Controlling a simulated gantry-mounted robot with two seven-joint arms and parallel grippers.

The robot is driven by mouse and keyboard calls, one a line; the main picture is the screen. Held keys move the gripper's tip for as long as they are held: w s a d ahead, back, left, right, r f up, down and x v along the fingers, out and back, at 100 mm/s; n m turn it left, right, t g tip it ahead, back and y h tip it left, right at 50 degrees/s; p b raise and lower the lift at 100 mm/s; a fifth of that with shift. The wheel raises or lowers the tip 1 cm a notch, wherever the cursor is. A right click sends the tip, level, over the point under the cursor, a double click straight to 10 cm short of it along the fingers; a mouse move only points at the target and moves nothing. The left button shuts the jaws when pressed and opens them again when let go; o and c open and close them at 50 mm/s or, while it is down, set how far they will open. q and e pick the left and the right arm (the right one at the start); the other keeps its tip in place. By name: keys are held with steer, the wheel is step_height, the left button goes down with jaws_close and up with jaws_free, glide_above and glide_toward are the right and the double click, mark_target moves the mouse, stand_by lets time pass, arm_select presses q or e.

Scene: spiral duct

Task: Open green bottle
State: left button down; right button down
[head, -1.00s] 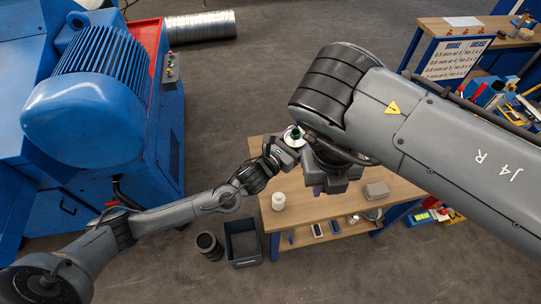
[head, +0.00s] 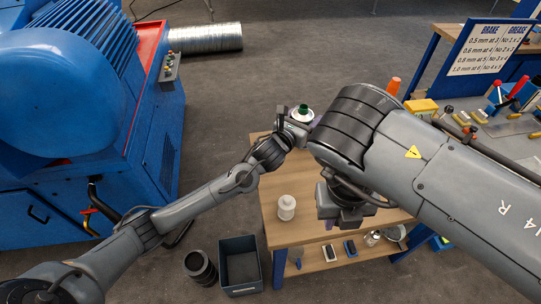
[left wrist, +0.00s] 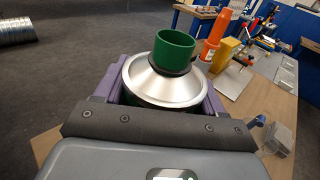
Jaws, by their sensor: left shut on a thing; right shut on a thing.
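The green bottle (head: 303,115) is held up by my left gripper (head: 299,121) above the far left part of the workbench. In the left wrist view the bottle (left wrist: 165,82) has a silver sloping shoulder and a wide green top (left wrist: 174,50) with a hollow upper end and a dark ring at its base. Purple fingers of my left gripper (left wrist: 162,98) close on both sides of it. My right gripper (head: 343,208) is lower and nearer, over the bench, apart from the bottle. Its fingertips and what they hold are hidden.
The wooden workbench (head: 283,232) carries a white container (head: 287,207) at its left. Its lower shelf holds several small items. A dark bin (head: 240,264) and a black round container (head: 200,268) stand on the floor. A blue machine (head: 70,120) fills the left.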

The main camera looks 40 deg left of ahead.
mark_target(336, 225)
arm_select(q)
steer(key=shift+a+f, duration=0.4)
steer(key=shift+f, duration=0.1)
arm_select(e)
steer(key=shift+f, duration=0.55)
arm_select(q)
steer(key=shift+s+a+f+b, duration=0.15)
steer(key=shift+a+f+b, duration=0.45)
steer(key=shift+a+f, duration=2.05)
steer(key=shift+s+a+f+b, duration=0.1)
steer(key=shift+a+f+b, duration=0.5)
steer(key=shift+a+f, duration=2.05)
arm_select(e)
steer(key=shift+f, duration=0.95)
arm_select(q)
steer(key=shift+a+r, duration=0.1)
arm_select(e)
steer(key=shift+f, duration=0.1)
arm_select(q)
steer(key=shift+c, duration=0.6)
jaws_free()
steer(key=shift+f, duration=0.2)
steer(key=shift+r, duration=0.1)
